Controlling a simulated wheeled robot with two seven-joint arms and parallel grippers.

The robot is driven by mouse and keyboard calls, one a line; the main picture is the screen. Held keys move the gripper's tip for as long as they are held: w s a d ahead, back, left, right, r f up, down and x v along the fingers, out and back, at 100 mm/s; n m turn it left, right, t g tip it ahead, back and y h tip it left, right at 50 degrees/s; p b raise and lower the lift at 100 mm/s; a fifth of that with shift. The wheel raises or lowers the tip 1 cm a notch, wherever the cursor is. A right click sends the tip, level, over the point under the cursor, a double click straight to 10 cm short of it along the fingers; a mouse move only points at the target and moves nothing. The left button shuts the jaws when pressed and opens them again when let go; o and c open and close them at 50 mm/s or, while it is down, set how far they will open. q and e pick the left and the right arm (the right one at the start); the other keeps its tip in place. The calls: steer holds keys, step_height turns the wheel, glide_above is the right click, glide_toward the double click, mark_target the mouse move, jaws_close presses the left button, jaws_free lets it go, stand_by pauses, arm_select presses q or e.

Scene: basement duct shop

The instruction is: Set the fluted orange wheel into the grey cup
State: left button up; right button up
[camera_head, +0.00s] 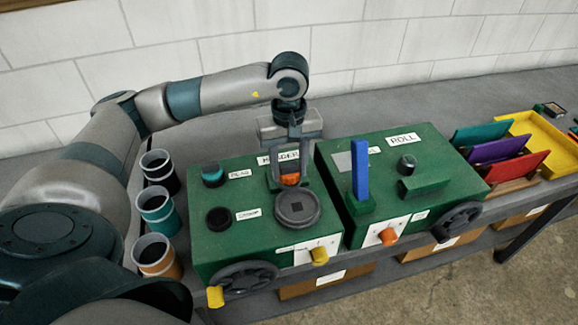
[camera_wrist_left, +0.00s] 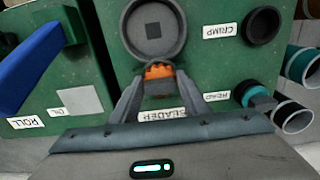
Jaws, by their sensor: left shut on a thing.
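The fluted orange wheel (camera_head: 290,179) is between the fingertips of my left gripper (camera_head: 289,176), which is shut on it. In the left wrist view the wheel (camera_wrist_left: 158,71) shows between the two grey fingers (camera_wrist_left: 157,84), with its lower part hidden by them. The round dark grey cup (camera_head: 298,207), with a dark square at its centre, is on top of the left green box. In the left wrist view the cup (camera_wrist_left: 154,30) lies just beyond the wheel, its near rim close to it. Whether they touch, I cannot tell. My right gripper is not in view.
The left green box (camera_head: 240,225) also bears a teal knob (camera_head: 213,175) and a black round part (camera_head: 219,219). The right green box (camera_head: 440,185) has an upright blue lever (camera_head: 360,170). Several cups, including a teal one (camera_head: 155,205), stand at the left.

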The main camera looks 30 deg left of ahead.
mark_target(289, 165)
arm_select(q)
steer(key=o, duration=1.1)
steer(key=shift+r+p, duration=0.25)
steer(key=shift+p, duration=0.1)
steer(key=shift+r+b, duration=0.35)
steer(key=shift+b, duration=0.05)
step_height(289, 165, up, 9)
steer(key=b, duration=0.2)
steer(key=shift+r+b, duration=0.15)
steer(key=shift+b, duration=0.15)
steer(key=shift+r, duration=0.9)
